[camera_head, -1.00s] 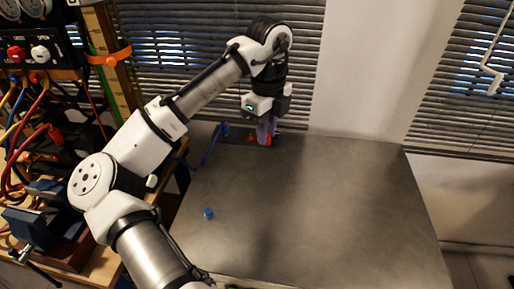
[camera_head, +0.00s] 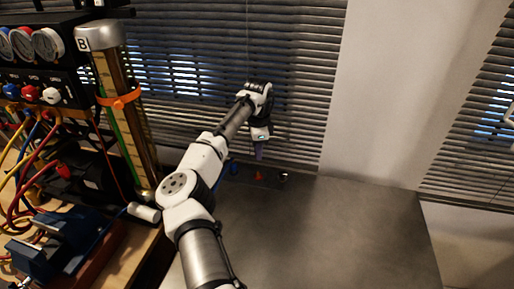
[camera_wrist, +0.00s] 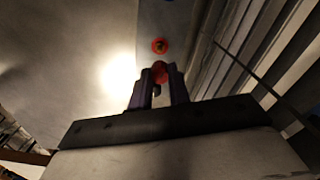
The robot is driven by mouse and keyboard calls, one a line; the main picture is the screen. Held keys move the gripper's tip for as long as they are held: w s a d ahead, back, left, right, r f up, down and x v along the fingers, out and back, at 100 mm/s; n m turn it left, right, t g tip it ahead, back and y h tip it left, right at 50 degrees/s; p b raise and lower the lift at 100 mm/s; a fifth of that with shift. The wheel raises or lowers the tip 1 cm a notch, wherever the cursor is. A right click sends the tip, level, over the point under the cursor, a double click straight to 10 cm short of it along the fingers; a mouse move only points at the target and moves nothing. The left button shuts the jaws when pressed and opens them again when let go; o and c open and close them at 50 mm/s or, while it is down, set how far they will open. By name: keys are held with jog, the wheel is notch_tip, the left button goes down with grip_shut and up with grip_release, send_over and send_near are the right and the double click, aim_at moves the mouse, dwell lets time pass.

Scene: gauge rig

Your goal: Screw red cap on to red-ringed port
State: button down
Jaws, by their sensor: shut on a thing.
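My gripper (camera_wrist: 158,84) has purple fingers shut on the red cap (camera_wrist: 159,72) in the wrist view. The red-ringed port (camera_wrist: 159,46), with a greenish centre, shows just beyond the cap, apart from it in the picture. In the head view my gripper (camera_head: 259,154) hangs above a small red-orange shape (camera_head: 258,175) at the table's back edge, which looks like this port. The cap cannot be made out there. The exact height gap is unclear.
A blue item (camera_head: 234,168) and a dark, pale-topped item (camera_head: 283,177) flank the port. Window blinds (camera_head: 300,120) stand close behind. A bench with cables, gauges and a tall column (camera_head: 125,115) is on the left. The table (camera_head: 340,235) is bare at right.

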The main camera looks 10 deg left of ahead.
aim_at(258, 172)
jog(key=shift+r+p, duration=0.1)
jog(key=shift+p, duration=0.3)
jog(key=shift+f+b, duration=0.8)
jog(key=shift+f, duration=1.9)
jog(key=shift+p, duration=0.65)
jog(key=shift+f, duration=0.25)
jog(key=shift+f+b, duration=0.35)
jog(key=shift+f, duration=0.4)
jog(key=shift+f, duration=0.3)
